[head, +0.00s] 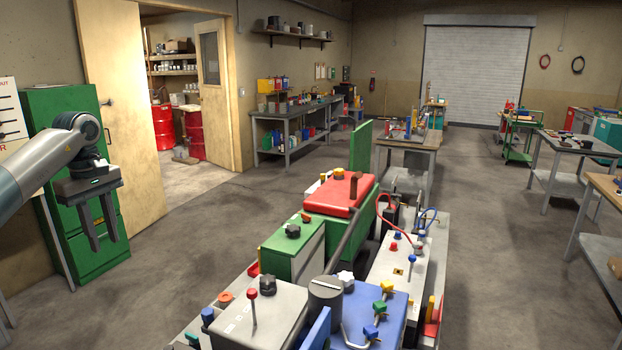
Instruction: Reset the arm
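My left arm comes in from the left edge. My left gripper (103,240) hangs in the air with its two dark fingers pointing down and a gap between them. It is open and nothing shows between the fingers. Behind it in the picture is a green cabinet (60,113). My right gripper is not in view. Red oil drums (194,134) stand in the back room beyond the open doorway, far from the gripper.
A machine with a red box (340,196), a green box (292,250) and a blue panel (372,308) fills the lower middle. A wooden door (120,120) stands open at left. Workbenches (294,113) line the back and right. The floor (190,240) between door and machine is clear.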

